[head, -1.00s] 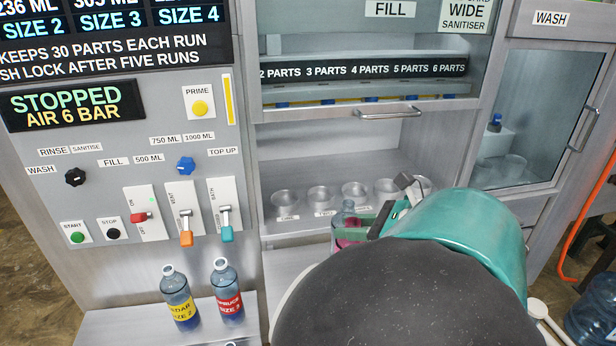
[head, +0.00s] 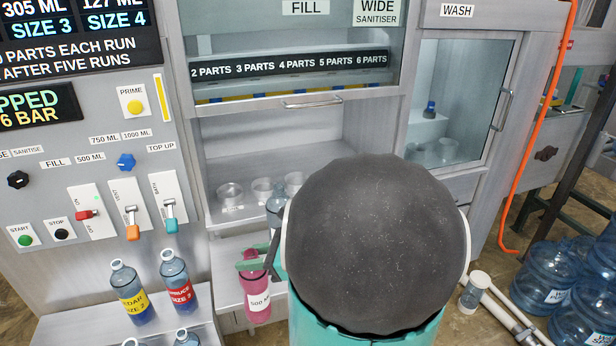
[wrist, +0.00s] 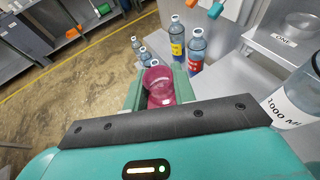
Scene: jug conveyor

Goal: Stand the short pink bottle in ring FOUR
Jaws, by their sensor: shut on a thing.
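The short pink bottle (head: 257,302) is upright in front of the lower ledge in the head view, with a white label. It also shows from above between the fingers in the wrist view (wrist: 158,88). My gripper (head: 253,263) is shut on its upper part. I cannot tell whether its base touches anything. A row of clear rings stands on the bay shelf behind; three show, at the left (head: 230,193), middle (head: 262,188) and right (head: 294,181). In the wrist view a sign ONE (wrist: 285,40) shows by the nearest. Ring FOUR is hidden behind my arm.
Yellow-labelled (head: 131,292) and red-labelled (head: 178,283) bottles stand on the left ledge. Large blue water jugs (head: 560,290) stand on the floor at right.

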